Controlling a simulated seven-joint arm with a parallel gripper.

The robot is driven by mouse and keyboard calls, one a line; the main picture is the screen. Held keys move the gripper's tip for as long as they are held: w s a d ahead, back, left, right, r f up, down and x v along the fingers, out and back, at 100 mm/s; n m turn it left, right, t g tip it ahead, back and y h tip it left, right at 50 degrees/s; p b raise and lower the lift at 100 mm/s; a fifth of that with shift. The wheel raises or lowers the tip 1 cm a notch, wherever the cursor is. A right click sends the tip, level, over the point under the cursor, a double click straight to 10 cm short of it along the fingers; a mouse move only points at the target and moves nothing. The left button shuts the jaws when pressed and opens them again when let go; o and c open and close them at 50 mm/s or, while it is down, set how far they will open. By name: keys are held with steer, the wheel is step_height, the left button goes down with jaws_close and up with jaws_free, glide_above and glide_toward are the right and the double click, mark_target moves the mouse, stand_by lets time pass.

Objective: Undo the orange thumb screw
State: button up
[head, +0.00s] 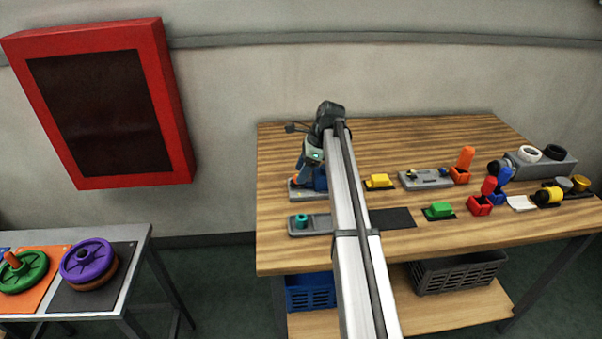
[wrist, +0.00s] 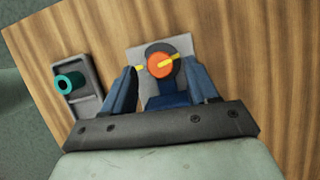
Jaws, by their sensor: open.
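The orange thumb screw (wrist: 158,66) shows in the wrist view as a round orange head with a yellow bar on it. It sits over a dark round part on a grey plate (wrist: 146,51), with a blue part (wrist: 166,98) below it in the picture. A small yellow mark shows at its left. My gripper (wrist: 160,72) is open, with one dark blue finger at each side of the orange head. I cannot tell how far above the head the fingertips are. In the head view my arm hides much of this spot, and my gripper (head: 312,170) is over the plate (head: 302,194).
A grey holder (head: 303,230) with a teal knob (head: 301,219) lies close by on the wooden table (head: 400,150). A yellow block (head: 379,181), a green block (head: 439,210) and several coloured fittings stand to the right. Bare wood lies behind them.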

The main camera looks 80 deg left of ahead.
steer(key=shift+s+f, duration=0.25)
steer(key=shift+f, duration=0.4)
steer(key=c, duration=1.1)
